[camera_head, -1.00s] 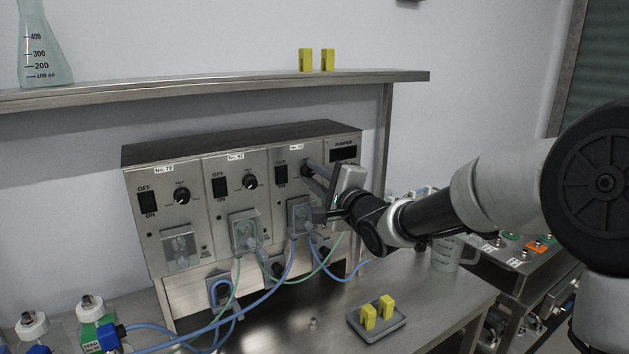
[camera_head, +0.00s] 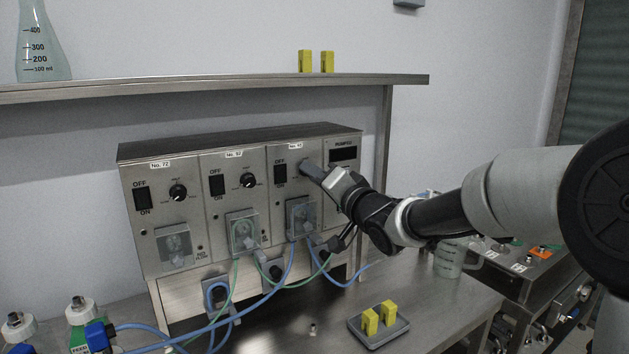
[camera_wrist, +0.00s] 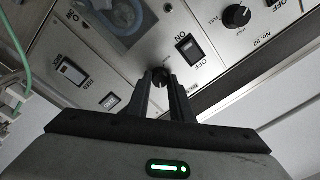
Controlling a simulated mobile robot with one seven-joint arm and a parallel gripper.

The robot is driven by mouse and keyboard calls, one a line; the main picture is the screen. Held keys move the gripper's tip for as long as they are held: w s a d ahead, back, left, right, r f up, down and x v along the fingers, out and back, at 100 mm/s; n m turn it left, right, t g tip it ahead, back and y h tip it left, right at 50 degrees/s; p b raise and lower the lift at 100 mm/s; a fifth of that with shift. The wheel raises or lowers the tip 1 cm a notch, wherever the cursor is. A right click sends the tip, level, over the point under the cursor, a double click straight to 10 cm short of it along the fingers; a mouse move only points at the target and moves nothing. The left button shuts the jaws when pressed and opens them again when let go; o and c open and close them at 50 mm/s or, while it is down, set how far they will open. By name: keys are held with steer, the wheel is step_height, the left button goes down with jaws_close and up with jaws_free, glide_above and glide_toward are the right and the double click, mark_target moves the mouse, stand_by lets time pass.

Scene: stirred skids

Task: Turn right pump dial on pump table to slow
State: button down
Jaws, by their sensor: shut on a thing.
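The pump unit (camera_head: 225,200) stands on the pump table (camera_head: 435,300) and has several panels, each with an OFF/ON switch and a black dial. The right pump dial (camera_wrist: 160,76) shows between my fingertips in the wrist view. My gripper (camera_head: 308,168) is shut on this dial, at the right pump panel, beside its switch (camera_head: 280,174). In the head view my fingers hide the dial. Its pointer and markings cannot be read. The middle dial (camera_head: 249,181) and left dial (camera_head: 178,192) are clear of my gripper.
Blue and green tubes (camera_head: 262,300) hang in front of the pumps. A grey tray (camera_head: 388,336) with yellow blocks lies on the table, and a beaker (camera_head: 450,258) stands right of it. A metal shelf (camera_head: 220,87) runs above the pumps.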

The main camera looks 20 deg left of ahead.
steer(key=shift+r+n+g+b, duration=0.2)
steer(key=shift+n+b, duration=2.45)
steer(key=shift+n, duration=5.3)
steer(key=shift+f+n+g+b, duration=0.1)
steer(key=shift+n+g+b, duration=0.3)
steer(key=shift+n+b, duration=4.9)
steer(key=n+p, duration=0.5)
steer(key=shift+n, duration=0.35)
steer(key=c, duration=1.6)
jaws_free()
steer(key=shift+o, duration=0.2)
